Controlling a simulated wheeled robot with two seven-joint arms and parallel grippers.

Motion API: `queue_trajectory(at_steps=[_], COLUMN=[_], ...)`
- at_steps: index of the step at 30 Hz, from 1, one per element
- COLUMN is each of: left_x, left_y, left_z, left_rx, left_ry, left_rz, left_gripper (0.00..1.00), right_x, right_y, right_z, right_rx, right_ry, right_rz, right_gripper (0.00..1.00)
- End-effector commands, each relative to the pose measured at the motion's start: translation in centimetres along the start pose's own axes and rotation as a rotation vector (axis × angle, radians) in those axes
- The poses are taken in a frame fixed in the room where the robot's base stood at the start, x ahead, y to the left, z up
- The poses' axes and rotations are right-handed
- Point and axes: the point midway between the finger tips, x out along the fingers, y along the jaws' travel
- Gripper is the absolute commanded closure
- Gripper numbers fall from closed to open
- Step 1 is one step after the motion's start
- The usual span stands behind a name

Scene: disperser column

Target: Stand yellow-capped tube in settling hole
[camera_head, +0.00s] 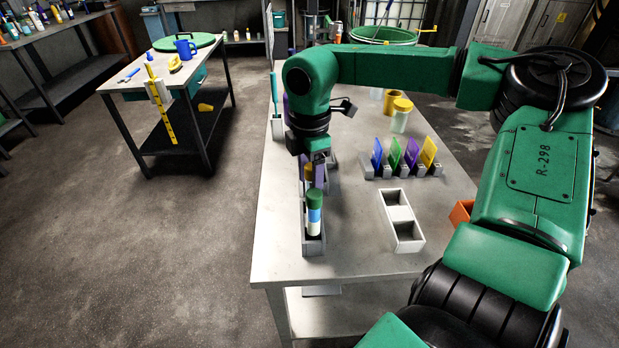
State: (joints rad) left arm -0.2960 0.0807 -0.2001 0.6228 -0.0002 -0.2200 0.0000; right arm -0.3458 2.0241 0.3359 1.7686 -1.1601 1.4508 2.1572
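A narrow grey rack (313,246) stands along the left side of the table. A green-capped tube (314,214) with a blue and white body stands upright in its near end. Just behind it a dull yellow cap (318,173) shows, mostly hidden by the green-capped tube and my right gripper. My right gripper (316,160) points down above the rack, close over that yellow cap; its fingertips are mostly hidden, so I cannot tell if it touches the cap. A white block (402,218) with two square openings lies right of the rack; both look empty. My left gripper is out of view.
A grey holder (402,173) with blue, green, purple and yellow cards stands behind the white block. A yellow-lidded jar (401,113) stands farther back. An orange bin (461,213) is at the right edge. The table front is clear.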

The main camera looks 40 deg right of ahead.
Motion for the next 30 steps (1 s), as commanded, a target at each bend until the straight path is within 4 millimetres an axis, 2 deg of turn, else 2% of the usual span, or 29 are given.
queue_trajectory(at_steps=[11,14,21,24,27,30], left_x=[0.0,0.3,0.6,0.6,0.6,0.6], left_y=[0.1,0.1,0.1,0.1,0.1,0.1], left_z=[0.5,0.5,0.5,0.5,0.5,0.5], left_rx=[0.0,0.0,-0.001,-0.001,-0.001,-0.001], left_ry=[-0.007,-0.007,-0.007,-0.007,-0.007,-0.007], left_rz=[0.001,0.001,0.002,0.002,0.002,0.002], left_gripper=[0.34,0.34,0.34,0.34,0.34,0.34], right_x=[-0.7,-2.4,-8.9,-10.9,-12.0,-12.3], right_y=[0.1,0.1,0.1,0.1,0.0,0.0], right_z=[-0.1,-0.1,-0.1,0.0,-0.1,-0.1], right_rx=[0.0,0.001,0.001,0.001,-0.001,-0.002], right_ry=[0.002,0.001,0.0,0.0,0.001,0.003], right_rz=[0.004,0.007,0.007,0.005,0.003,0.003], right_gripper=[0.34,0.34,0.34,0.34,0.34,0.34])
